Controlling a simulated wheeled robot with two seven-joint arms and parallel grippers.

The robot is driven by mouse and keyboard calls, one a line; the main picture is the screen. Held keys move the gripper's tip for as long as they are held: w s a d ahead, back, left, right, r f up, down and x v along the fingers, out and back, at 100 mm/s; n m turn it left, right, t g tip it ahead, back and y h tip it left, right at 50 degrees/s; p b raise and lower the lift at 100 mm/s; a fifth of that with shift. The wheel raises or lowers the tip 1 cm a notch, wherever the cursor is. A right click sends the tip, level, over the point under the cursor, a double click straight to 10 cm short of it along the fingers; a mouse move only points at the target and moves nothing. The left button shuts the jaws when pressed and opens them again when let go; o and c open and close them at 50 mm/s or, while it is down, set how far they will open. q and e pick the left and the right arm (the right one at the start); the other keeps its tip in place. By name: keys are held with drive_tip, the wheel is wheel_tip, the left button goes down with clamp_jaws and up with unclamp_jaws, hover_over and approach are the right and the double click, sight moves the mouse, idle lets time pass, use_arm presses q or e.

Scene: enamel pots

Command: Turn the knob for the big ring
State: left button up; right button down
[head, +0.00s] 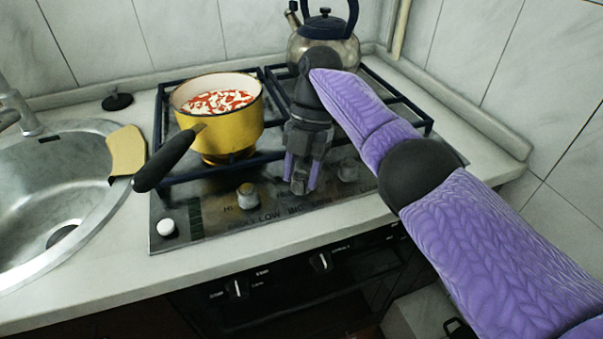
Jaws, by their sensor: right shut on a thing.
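The gas hob's dark control panel (215,215) faces me at the front of the worktop. A pale knob (247,195) stands on it left of my right gripper. My left gripper is not in view.
A yellow pot (222,126) of red and white food stands on the left of the hob, its black handle (168,160) jutting toward the front left. A kettle (322,48) stands behind my right arm. A sink (62,190) and yellow cloth (126,150) are left.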

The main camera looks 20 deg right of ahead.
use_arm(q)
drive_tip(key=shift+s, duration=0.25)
use_arm(e)
drive_tip(key=shift+c, duration=1)
unclamp_jaws()
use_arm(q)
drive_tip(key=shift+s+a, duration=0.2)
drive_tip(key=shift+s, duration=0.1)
